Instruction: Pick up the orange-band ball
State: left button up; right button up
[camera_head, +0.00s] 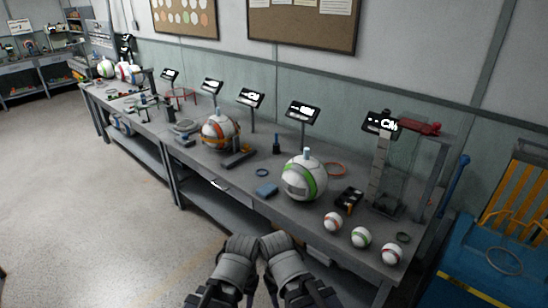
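A small white ball with an orange-red band (333,221) sits on the near right part of the workbench. Next to it are a small green-band ball (361,237) and a small red-band ball (391,254). A large ball with orange bands (220,130) stands farther back on the same bench. My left gripper (242,244) and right gripper (278,244) are side by side at the bottom centre, in front of the bench and apart from every ball. Their fingertips are not clear, so I cannot tell whether they are open.
A large green-band ball (303,181) stands on the workbench (262,211) behind the small balls. A dark tray (349,199), a blue block (266,190) and a clear upright press (398,165) are near. A blue cart (490,255) stands at right. The floor at left is clear.

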aim_at(219, 126)
jog(key=i+j+z, duration=0.1)
jog(key=i+j, duration=0.2)
jog(key=i+j+z, duration=0.15)
jog(key=i+j, duration=0.15)
jog(key=i+j+z, duration=0.1)
jog(key=i+j, duration=0.25)
jog(key=i+j+z, duration=0.15)
jog(key=i+j, duration=0.2)
jog(key=i+j+z, duration=0.1)
jog(key=i+j, duration=0.15)
jog(key=j, duration=0.2)
jog(key=i+j+z, duration=0.1)
jog(key=i+j, duration=0.2)
jog(key=i+j+z, duration=0.15)
jog(key=j, duration=0.4)
jog(key=i, duration=0.1)
